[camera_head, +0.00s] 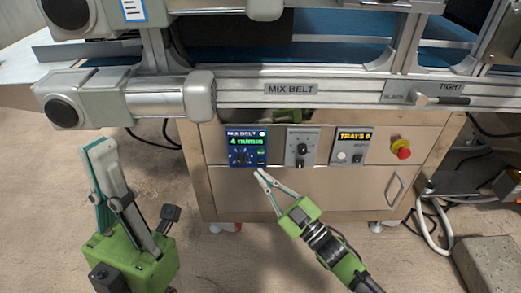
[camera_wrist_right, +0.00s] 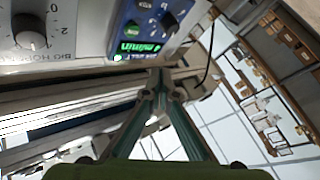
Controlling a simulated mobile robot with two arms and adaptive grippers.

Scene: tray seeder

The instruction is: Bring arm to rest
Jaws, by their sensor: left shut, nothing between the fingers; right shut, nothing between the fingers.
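My right gripper (camera_head: 260,173) is shut and empty, its fingertips close in front of the lower edge of the blue mix belt panel (camera_head: 247,148). I cannot tell if they touch it. In the right wrist view the gripper's fingertips (camera_wrist_right: 157,76) meet just below the blue panel (camera_wrist_right: 150,28), whose green display is lit. In the head view the display reads 4 m/min. My left gripper (camera_head: 98,150) points upward at the left, shut and empty, apart from the machine. Its green body is at the lower left.
Beside the panel are a grey knob plate (camera_head: 302,147), a trays display (camera_head: 352,146) and a red stop button (camera_head: 401,148). The belt rail (camera_head: 340,93) runs above. A lever (camera_head: 440,100) sits at right. A grey block (camera_head: 488,262) and cables lie on the floor at right.

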